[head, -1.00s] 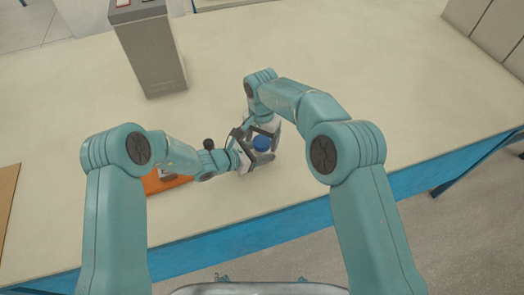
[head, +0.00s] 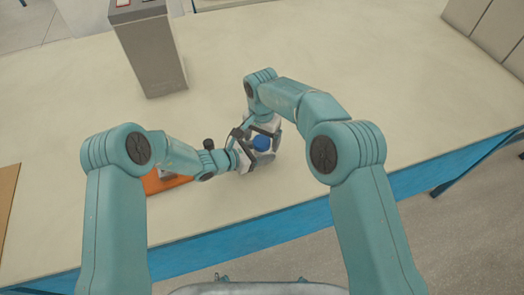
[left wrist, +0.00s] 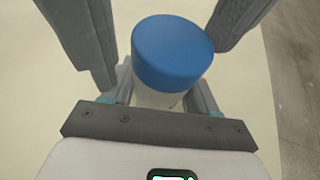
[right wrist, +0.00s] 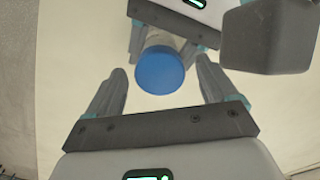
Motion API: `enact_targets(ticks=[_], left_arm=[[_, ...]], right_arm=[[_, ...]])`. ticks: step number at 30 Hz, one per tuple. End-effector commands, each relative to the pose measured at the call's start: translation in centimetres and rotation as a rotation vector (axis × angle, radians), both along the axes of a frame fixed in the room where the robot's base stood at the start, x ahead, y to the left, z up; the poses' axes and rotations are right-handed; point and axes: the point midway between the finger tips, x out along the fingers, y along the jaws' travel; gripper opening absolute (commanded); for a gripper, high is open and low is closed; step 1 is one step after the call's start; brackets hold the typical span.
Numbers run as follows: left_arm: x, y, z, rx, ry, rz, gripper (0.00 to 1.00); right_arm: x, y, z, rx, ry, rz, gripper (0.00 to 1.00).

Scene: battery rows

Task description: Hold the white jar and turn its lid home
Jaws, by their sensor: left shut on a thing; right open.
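The white jar (left wrist: 155,97) has a blue lid (left wrist: 172,55) on top, and the lid also shows in the head view (head: 262,143) and the right wrist view (right wrist: 160,71). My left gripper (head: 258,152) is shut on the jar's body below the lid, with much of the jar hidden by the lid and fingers. My right gripper (right wrist: 160,85) is open, its fingers on either side of the lid with visible gaps. I cannot tell whether the lid is fully seated.
An orange mat (head: 155,184) lies on the table left of the jar, partly behind my left arm, with a small pale object on it. A tall grey box (head: 152,55) stands at the back left. The table's blue front edge (head: 240,235) is near.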

Motion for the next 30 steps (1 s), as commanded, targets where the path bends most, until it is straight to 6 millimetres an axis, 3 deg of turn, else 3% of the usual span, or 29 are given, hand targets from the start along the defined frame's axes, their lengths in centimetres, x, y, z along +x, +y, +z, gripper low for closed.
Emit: enact_targets(ticks=[5,12,18,30], left_arm=[[0.0,0.0,0.0,-0.001,-0.001,0.0,0.0],[0.0,0.0,0.0,-0.001,-0.001,0.0,0.0],[0.0,0.0,0.0,-0.001,-0.001,0.0,0.0],[0.0,0.0,0.0,-0.001,-0.001,0.0,0.0]], right_arm=[[0.1,0.0,2.4,0.002,-0.005,0.0,0.86],[0.1,0.1,7.7,0.003,-0.005,-0.001,0.86],[0.1,0.0,10.8,0.002,-0.003,0.0,0.86],[0.0,0.0,11.9,0.001,0.0,0.0,0.86]])
